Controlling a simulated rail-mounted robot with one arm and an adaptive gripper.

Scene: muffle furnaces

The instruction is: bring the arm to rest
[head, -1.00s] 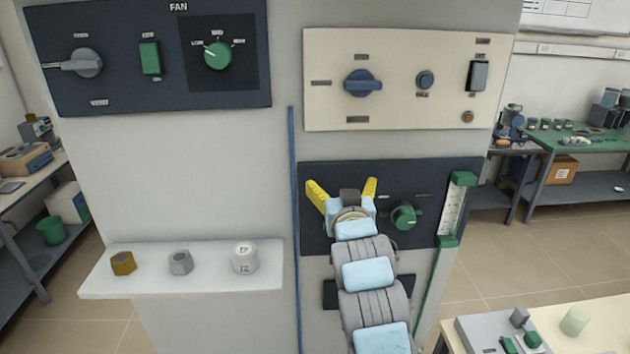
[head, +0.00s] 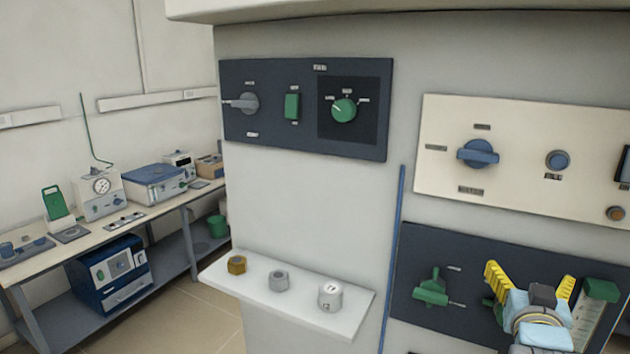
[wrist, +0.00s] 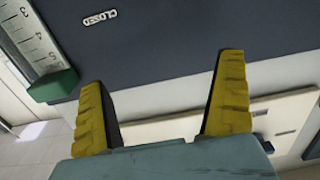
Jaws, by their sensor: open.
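My gripper (head: 530,284) is at the lower right of the head view, in front of the lower dark panel (head: 470,258). Its two yellow fingers are spread apart with nothing between them. In the wrist view my gripper (wrist: 163,105) is also open and empty, with the dark panel and its "CLOSED" label (wrist: 99,19) beyond the fingertips. Whether the fingers touch the panel cannot be told.
A green handle (head: 431,288) sits left of my gripper, and a green-ended scale (head: 598,300) is just to its right. The cream panel (head: 520,150) is above. A white shelf (head: 250,290) holds a brass nut, a grey nut and a white knob. A workbench (head: 100,232) stands at left.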

